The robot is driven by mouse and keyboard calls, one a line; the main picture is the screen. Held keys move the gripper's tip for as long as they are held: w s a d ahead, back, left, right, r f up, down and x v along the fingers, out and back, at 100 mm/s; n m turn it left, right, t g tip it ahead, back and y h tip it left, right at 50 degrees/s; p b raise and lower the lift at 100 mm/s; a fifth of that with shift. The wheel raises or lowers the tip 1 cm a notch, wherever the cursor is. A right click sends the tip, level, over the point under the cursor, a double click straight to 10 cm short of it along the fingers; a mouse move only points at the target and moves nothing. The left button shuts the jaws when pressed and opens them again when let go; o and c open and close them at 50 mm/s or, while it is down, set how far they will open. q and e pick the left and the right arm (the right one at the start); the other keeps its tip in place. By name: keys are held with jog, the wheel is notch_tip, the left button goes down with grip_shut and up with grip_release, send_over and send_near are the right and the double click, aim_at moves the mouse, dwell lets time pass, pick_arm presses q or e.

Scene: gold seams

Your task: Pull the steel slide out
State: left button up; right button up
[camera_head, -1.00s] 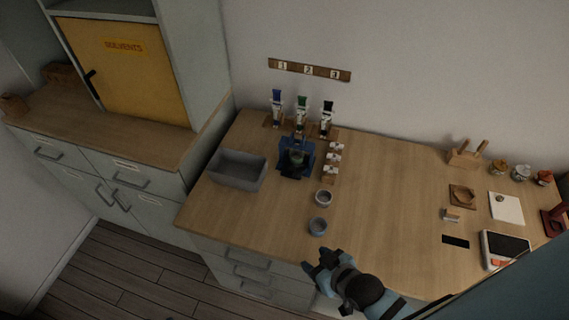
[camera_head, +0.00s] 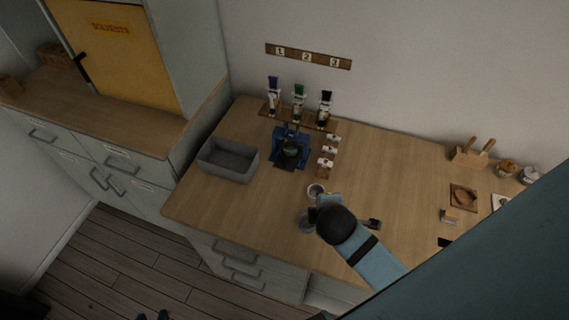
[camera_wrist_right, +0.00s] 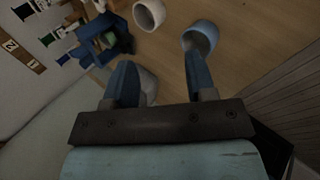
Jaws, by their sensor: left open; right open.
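I cannot pick out a steel slide for certain in either view. A blue device (camera_head: 291,148) with a dark plate at its front stands at the back of the wooden counter; it also shows at the upper left of the right wrist view (camera_wrist_right: 100,38). My right gripper (camera_wrist_right: 160,75) is open, its blue fingers apart. My left gripper (camera_head: 152,316) barely shows at the bottom edge, open and far from the counter top.
A grey bin (camera_head: 228,161) is left of the device. Several bottles stand behind it, and small white-topped blocks (camera_head: 327,160) beside it. The counter's middle (camera_head: 390,160) is clear.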

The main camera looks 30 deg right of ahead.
jog(key=w+f+n+t+h, duration=0.2)
jog(key=w+n, duration=0.3)
jog(key=n, duration=0.1)
jog(key=n+t, duration=0.4)
jog(key=n, duration=0.8)
send_near(285, 161)
jog(key=x, duration=0.8)
jog(key=shift+w, duration=0.2)
